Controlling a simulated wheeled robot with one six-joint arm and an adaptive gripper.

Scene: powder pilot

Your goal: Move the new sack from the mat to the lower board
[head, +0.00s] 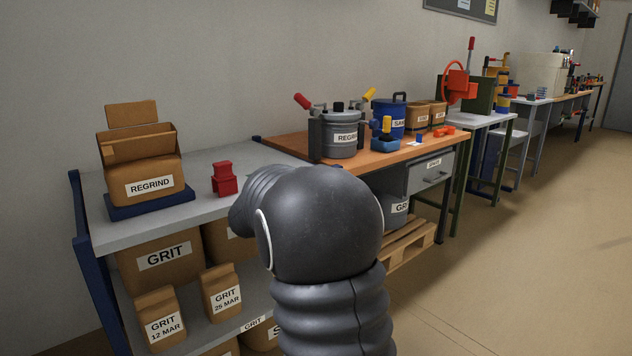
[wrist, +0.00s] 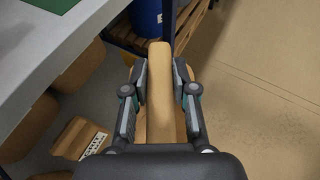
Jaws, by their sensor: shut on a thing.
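My gripper (wrist: 160,84) is shut on a tan paper sack (wrist: 160,62) in the wrist view. The sack is held upright between the fingers, beside the front edge of the grey bench top; its label does not show. The corner of a green mat (wrist: 52,4) shows on the bench top at upper left, with no sack on the visible part. In the head view my dark arm hides the gripper, the held sack and the mat. The lower board (head: 208,332) carries two small sacks, GRIT 12 MAR (head: 161,318) and GRIT 25 MAR (head: 222,293).
Large GRIT sacks (head: 161,262) stand behind the small ones. The bench top (head: 205,192) holds an open REGRIND box (head: 148,187) and a red object (head: 225,180). A wooden pallet (head: 412,247) lies right of the shelf. The floor in front is clear.

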